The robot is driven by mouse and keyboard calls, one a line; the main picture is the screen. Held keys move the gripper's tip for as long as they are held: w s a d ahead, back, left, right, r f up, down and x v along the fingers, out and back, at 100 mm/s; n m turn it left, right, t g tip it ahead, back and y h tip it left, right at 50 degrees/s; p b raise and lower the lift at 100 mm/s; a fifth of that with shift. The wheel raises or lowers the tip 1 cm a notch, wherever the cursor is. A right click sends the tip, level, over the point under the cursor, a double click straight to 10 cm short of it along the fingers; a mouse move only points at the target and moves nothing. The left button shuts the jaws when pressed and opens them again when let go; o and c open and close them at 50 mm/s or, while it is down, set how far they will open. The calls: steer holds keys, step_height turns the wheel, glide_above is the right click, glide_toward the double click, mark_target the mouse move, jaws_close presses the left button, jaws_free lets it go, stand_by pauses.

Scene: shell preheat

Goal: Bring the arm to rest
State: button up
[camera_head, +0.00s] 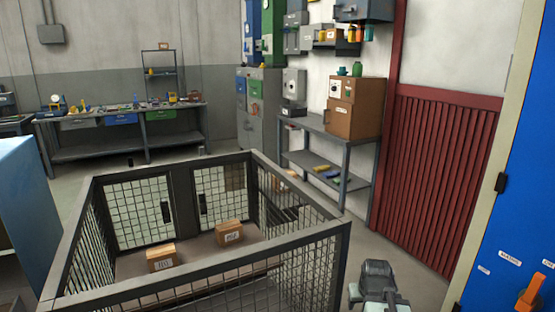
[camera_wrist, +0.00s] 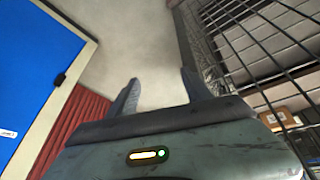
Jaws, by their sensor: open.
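My gripper (camera_wrist: 158,82) shows in the wrist view with its two fingers spread apart. Only pale floor or wall shows between them, and it holds nothing. A dark grey part of my arm shows at the bottom right of the head view, beside the right corner of a mesh cage (camera_head: 348,236). The fingers cannot be made out there. In the wrist view the cage's wire mesh (camera_wrist: 262,48) rises to the right of the gripper, apart from the fingers.
Two cardboard boxes (camera_head: 161,258) (camera_head: 229,233) sit inside the cage. A blue panel (camera_head: 515,200) with an orange handle (camera_head: 529,296) stands close on the right. A red ribbed door (camera_head: 440,170) and a grey shelf table (camera_head: 330,138) stand behind. Clear floor (camera_head: 405,255) lies between cage and door.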

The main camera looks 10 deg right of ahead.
steer(key=s+a+f+n+g+y, duration=0.1)
steer(key=s+a+g, duration=0.15)
steer(key=a, duration=0.65)
steer(key=s+a+f+g, duration=0.1)
steer(key=s+a+g, duration=0.15)
steer(key=a, duration=0.75)
step_height(320, 180, up, 19)
steer(key=s+p, duration=0.1)
steer(key=p, duration=1.8)
steer(key=shift+s+a+t, duration=0.15)
steer(key=shift+s+t, duration=0.05)
steer(key=shift+t, duration=0.1)
